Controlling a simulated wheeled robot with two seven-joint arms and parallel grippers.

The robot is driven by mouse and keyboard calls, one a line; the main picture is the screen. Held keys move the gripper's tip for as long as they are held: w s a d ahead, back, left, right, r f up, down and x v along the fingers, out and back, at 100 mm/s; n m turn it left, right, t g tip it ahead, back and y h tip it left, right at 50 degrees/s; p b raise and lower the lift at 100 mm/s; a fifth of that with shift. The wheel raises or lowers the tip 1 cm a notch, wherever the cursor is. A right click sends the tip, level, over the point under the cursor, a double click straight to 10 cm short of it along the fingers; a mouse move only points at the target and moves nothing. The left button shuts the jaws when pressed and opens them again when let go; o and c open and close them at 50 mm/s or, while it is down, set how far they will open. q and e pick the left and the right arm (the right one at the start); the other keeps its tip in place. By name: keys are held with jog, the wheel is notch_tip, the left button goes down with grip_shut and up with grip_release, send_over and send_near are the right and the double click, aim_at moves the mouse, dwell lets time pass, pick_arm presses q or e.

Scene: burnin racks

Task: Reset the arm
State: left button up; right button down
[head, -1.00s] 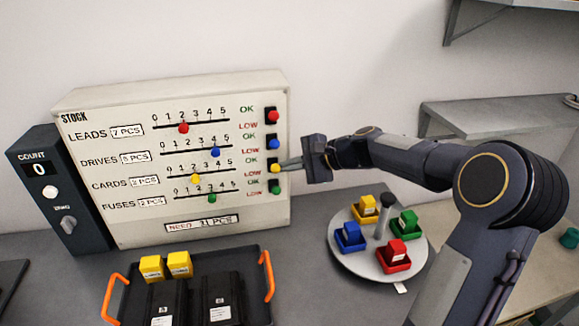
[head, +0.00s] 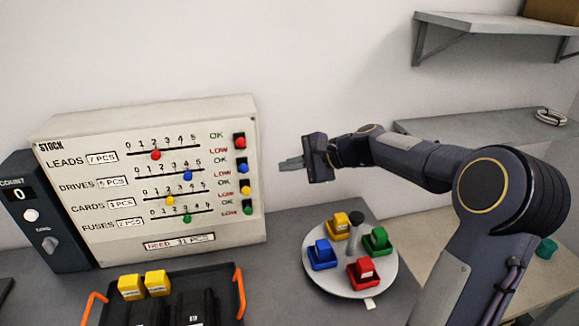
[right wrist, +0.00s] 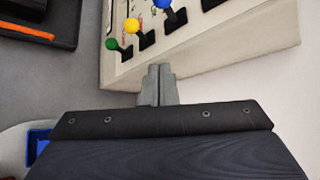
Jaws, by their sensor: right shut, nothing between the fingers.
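My right gripper (head: 290,164) is shut and empty. In the head view it hangs in the air to the right of the white stock panel (head: 80,225), apart from it. In the right wrist view its closed fingertips (right wrist: 158,85) point toward the panel's lower edge. On the panel's right side are a red switch (head: 240,142), a blue switch (head: 243,167), a yellow switch (head: 246,188) and a green switch (head: 248,209). My left gripper is not in view.
A round white turntable (head: 325,283) with yellow, green, blue and red blocks stands below the gripper. A black tray (head: 225,300) with orange handles holds yellow blocks and dark boxes. A dark count box (head: 65,262) stands left of the panel. Grey shelves (head: 470,22) hang at right.

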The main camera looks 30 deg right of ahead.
jog(key=shift+w+a, duration=0.1)
jog(key=shift+a, duration=0.05)
jog(key=s+a+f+n+g+h+b, duration=0.15)
jog(key=s+a+n, duration=0.25)
jog(key=s, duration=0.6)
jog(key=s+a+f+n+g+h+b, duration=0.15)
jog(key=s+a+n, duration=0.25)
jog(key=s, duration=0.5)
jog(key=s+a+f+n+h+b, duration=0.1)
jog(key=s+f+n, duration=0.5)
jog(key=s+f, duration=0.3)
jog(key=s, duration=0.4)
jog(key=shift+s+a+f+n+g+h, duration=0.2)
jog(key=shift+n+g+h, duration=0.1)
jog(key=shift+g, duration=0.1)
